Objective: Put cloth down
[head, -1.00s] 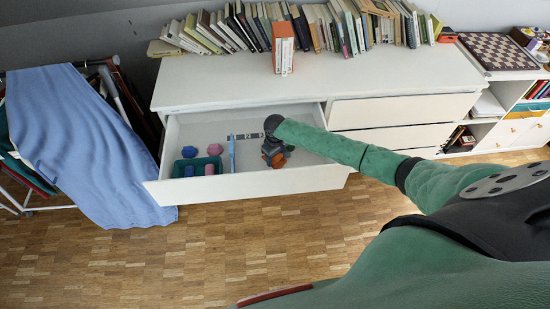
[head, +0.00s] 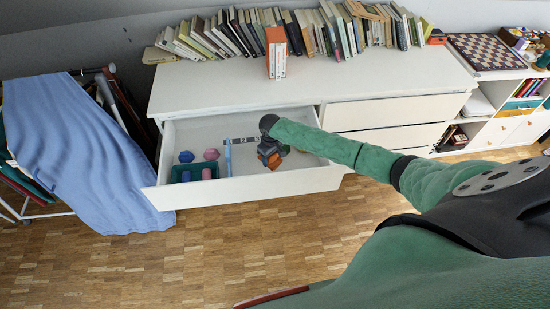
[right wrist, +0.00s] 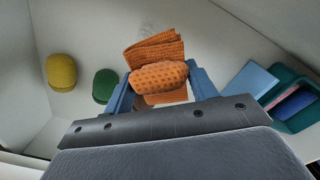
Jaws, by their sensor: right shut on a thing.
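An orange waffle-textured cloth (right wrist: 155,75) is bunched between the two blue fingers of my right gripper (right wrist: 160,88) in the right wrist view. The gripper is shut on it, with folds showing beyond the fingers. In the head view my right gripper (head: 269,154) reaches into the open white drawer (head: 255,190), and only a little orange shows there. I cannot tell whether the cloth touches the drawer floor. My left gripper is in neither view.
In the drawer's left part stand a teal tray (head: 177,177), blue and pink pieces, and a light blue flat thing (head: 228,158). The wrist view shows a yellow piece (right wrist: 62,72) and a green piece (right wrist: 105,86). Bare drawer floor lies around the gripper.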

